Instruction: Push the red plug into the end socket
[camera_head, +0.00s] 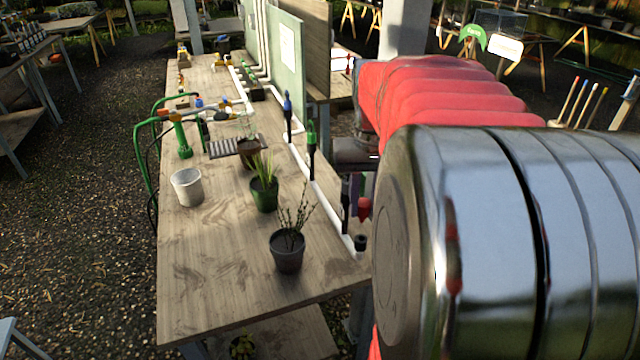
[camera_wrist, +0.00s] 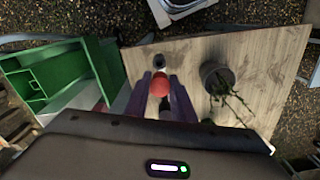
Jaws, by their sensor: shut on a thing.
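The red plug (camera_head: 364,208) hangs from my gripper (camera_head: 358,196), upright as far as the head view shows. In the wrist view the plug's round red top (camera_wrist: 160,86) sits between the two purple fingers of my gripper (camera_wrist: 160,78), which is shut on it. The end socket (camera_head: 360,243) is a short black cup at the near end of the white pipe. It looks empty. The plug is above it and apart from it. The socket also shows in the wrist view (camera_wrist: 159,61), just beyond the fingertips. The plug's lower end is hidden there.
Posts with a blue top (camera_head: 287,104) and a green top (camera_head: 311,134) stand along the white pipe (camera_head: 328,201). A dark pot with a twiggy plant (camera_head: 287,256) stands left of the socket. A green crate (camera_wrist: 70,80) is left in the wrist view. The table's front is clear.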

